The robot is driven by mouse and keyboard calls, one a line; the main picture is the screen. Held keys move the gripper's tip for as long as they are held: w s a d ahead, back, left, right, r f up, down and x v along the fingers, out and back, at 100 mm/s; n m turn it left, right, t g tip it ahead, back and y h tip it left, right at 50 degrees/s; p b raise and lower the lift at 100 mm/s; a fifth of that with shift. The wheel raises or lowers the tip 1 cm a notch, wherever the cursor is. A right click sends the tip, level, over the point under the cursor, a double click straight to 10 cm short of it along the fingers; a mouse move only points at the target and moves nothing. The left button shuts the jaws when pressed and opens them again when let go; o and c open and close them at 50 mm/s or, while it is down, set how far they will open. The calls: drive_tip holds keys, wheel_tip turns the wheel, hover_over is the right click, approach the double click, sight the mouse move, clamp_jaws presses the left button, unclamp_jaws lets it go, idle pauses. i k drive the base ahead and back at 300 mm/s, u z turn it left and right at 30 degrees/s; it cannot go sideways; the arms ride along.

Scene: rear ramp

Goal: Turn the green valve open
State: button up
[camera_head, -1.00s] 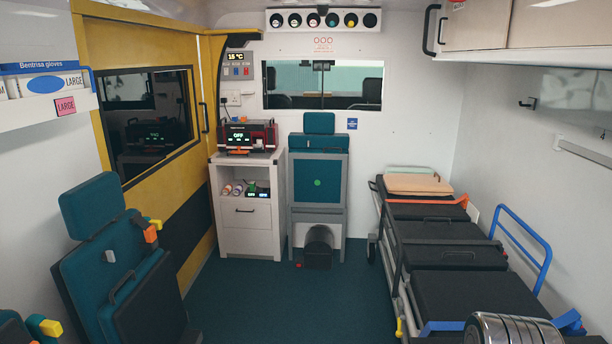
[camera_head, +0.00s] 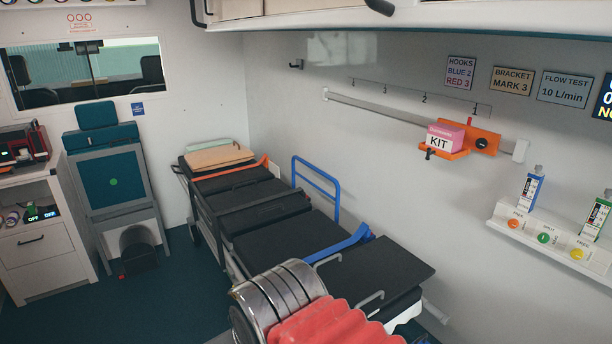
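A small round green valve knob (camera_head: 543,238) sits on the white wall panel (camera_head: 497,222) at the right, between an orange knob (camera_head: 516,223) and a yellow knob (camera_head: 577,254). The small labels above the knobs are too blurred to read surely. A blue-marked flow meter (camera_head: 531,188) and a green-marked flow meter (camera_head: 597,215) stand above the panel. I cannot tell the valve's position from its knob. No gripper fingers show in the picture.
A stretcher (camera_head: 400,268) with black pads runs along the right wall below the panel. An orange bracket (camera_head: 483,141) on a wall rail holds a pink-and-white KIT box (camera_head: 444,138). Silver and red ribbed parts cover the stretcher's near left side. Dark floor (camera_head: 165,305) is clear at left.

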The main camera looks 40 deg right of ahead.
sight(543, 238)
drive_tip(key=z, duration=0.05)
drive_tip(key=k, duration=0.55)
drive_tip(key=z, duration=3.8)
